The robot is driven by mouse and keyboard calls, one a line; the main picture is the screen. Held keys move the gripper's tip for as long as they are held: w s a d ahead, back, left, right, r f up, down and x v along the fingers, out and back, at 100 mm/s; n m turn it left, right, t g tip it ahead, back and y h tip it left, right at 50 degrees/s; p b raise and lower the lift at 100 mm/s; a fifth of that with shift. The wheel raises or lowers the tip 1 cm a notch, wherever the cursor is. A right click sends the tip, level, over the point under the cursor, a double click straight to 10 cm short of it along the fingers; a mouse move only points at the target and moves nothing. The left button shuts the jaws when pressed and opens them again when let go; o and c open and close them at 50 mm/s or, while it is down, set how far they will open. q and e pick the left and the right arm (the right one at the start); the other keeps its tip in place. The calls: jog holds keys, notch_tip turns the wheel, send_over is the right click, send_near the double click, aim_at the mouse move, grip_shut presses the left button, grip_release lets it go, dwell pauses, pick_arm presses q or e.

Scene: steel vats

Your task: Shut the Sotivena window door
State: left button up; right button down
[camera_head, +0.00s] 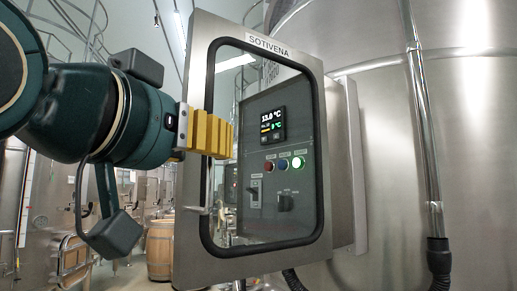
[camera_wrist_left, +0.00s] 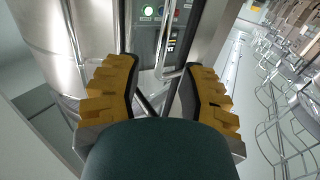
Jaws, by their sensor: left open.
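The Sotivena window door (camera_head: 262,42) is a steel frame around a dark-edged pane, labelled SOTIVENA at the top. It stands ajar, its left side swung out from the control box (camera_head: 344,160) behind it. Through the pane's left part I see the room beyond the box. A metal bar handle (camera_head: 205,187) is on the door's left side, its upper part hidden behind my gripper. My left gripper (camera_head: 211,132) is at the door's left side, its yellow fingers in front of the frame. In the left wrist view its fingers are open, with a metal bar (camera_wrist_left: 176,72) between them; contact cannot be told.
The panel inside the box has a lit display (camera_head: 272,125), several round lights and switches. A large steel vat (camera_head: 460,130) with a vertical pipe (camera_head: 424,120) stands at the right. Wooden barrels (camera_head: 160,248) and more vats are behind at the left. A dark hose hangs below the box.

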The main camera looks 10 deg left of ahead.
aim_at(209, 211)
pick_arm(q)
jog(key=shift+x, duration=1.8)
jog(key=shift+c, duration=0.4)
grip_shut()
